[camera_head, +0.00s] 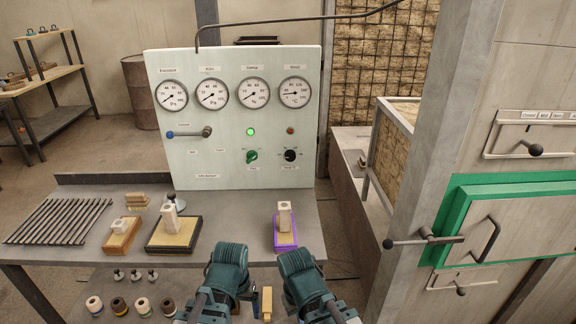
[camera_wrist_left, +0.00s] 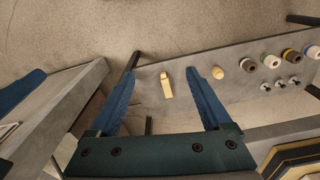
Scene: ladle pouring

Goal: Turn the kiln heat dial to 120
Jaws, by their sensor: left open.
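The pale control panel (camera_head: 226,178) stands upright at the back of the bench. Low on its right side are a black dial (camera_head: 290,155) with marks around it and a green knob (camera_head: 252,157). Their small labels and the dial's setting are too small to read. My left gripper (camera_wrist_left: 162,73) is open and empty in the left wrist view, its blue fingers apart over a low shelf. In the head view, both my teal arm ends are at the bottom, in front of and below the panel, far from the dial. The right fingers cannot be made out.
The bench (camera_head: 100,258) holds dark rods (camera_head: 62,222), block trays and a purple-edged tray (camera_head: 297,246). A wooden block (camera_wrist_left: 166,85) lies on the low shelf. A lever (camera_head: 190,132) sticks out of the panel. A green-framed door (camera_head: 465,215) with handles is at right.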

